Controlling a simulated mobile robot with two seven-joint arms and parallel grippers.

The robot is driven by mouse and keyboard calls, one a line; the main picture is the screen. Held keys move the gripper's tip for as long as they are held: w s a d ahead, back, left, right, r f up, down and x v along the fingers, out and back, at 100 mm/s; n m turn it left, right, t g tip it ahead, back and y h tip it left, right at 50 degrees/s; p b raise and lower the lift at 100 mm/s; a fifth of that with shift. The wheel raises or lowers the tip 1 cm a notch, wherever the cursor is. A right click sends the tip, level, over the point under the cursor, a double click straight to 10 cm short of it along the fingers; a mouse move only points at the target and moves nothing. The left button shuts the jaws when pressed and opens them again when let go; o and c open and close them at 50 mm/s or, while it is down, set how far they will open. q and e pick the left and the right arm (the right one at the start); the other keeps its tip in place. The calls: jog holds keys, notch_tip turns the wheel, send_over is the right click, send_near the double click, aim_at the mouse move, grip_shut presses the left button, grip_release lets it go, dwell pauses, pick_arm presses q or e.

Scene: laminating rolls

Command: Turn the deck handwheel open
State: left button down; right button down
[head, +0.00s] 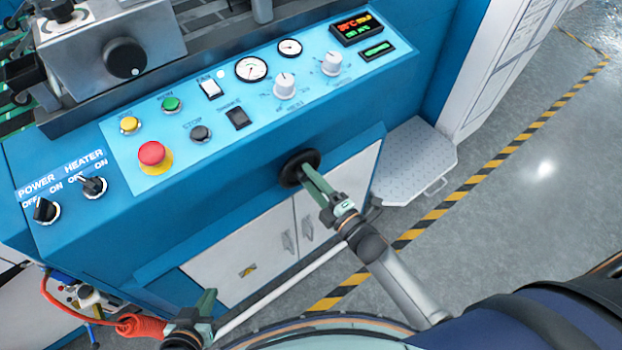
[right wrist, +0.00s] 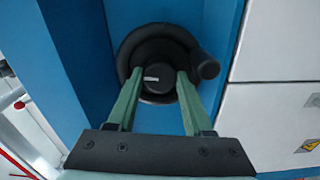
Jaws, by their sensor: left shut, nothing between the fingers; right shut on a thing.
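The deck handwheel (head: 300,167) is a black round wheel on the blue front of the machine, below the control panel. In the right wrist view the handwheel (right wrist: 157,52) faces me, with a side knob at its right and a small white label on its hub. My right gripper (head: 308,170) reaches it; its green fingers (right wrist: 157,85) lie on both sides of the hub and are shut on it. The fingertips are partly hidden against the wheel. My left gripper (head: 205,303) is low at the bottom left, shut and empty, away from the wheel.
The blue control panel (head: 240,100) above carries a red emergency button (head: 152,154), knobs and gauges. White cabinet doors (head: 270,245) are below. A metal step plate (head: 415,165) stands to the right. A red coiled cord (head: 140,326) hangs near my left gripper.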

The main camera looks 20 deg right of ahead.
dwell(0.3)
jog(key=shift+c, duration=1.5)
grip_release()
jog(key=shift+s, duration=0.1)
jog(key=v, duration=1.2)
jog(key=shift+s, duration=0.15)
jog(key=shift+d+r, duration=0.1)
jog(key=s+m+g+h+p, duration=0.3)
jog(key=s+m+g+p, duration=0.4)
jog(key=m, duration=1.1)
jog(key=shift+a+r+m+g+h+p, duration=0.3)
jog(key=shift+a+g+h+p, duration=0.15)
jog(key=shift+p, duration=0.7)
